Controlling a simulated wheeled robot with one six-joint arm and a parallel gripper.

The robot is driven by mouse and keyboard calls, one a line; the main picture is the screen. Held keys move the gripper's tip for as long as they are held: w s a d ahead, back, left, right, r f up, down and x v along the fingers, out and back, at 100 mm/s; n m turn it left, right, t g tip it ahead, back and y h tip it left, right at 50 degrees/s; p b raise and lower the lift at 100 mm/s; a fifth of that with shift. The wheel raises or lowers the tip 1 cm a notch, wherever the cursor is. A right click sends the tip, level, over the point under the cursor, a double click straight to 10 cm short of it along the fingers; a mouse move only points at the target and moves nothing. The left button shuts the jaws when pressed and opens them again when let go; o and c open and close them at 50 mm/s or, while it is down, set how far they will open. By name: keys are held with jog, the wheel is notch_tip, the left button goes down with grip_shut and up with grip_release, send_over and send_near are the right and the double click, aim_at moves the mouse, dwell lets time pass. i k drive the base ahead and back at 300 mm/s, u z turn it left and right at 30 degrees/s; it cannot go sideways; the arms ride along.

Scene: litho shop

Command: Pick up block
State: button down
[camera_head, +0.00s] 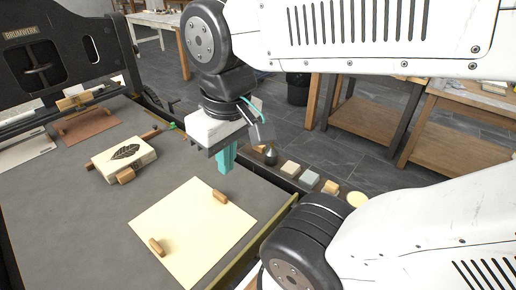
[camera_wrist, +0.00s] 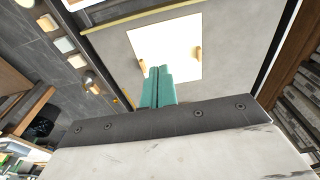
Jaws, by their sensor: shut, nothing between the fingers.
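A cream block (camera_head: 112,165) with a dark leaf design on its top lies flat on the grey press bed (camera_head: 60,215), at the left in the head view. Small wooden pieces sit close against it. I cannot make out the block in the wrist view. My gripper (camera_head: 226,161) has teal fingers pointing down. It is shut and empty, above the bed, to the right of the block and apart from it. The fingers also show together in the wrist view (camera_wrist: 158,88).
A pale sheet (camera_head: 190,235) with two small wooden pieces lies on the bed below my gripper. A brown board (camera_head: 86,127) lies behind the block. The black press frame (camera_head: 50,45) rises at back left. Several small blocks line the bed's right side. Wooden tables (camera_head: 450,120) stand beyond.

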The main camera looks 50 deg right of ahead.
aim_at(261, 149)
jog(key=k, duration=1.65)
jog(key=z, duration=1.95)
jog(key=i, duration=3.75)
jog(key=u, duration=3.15)
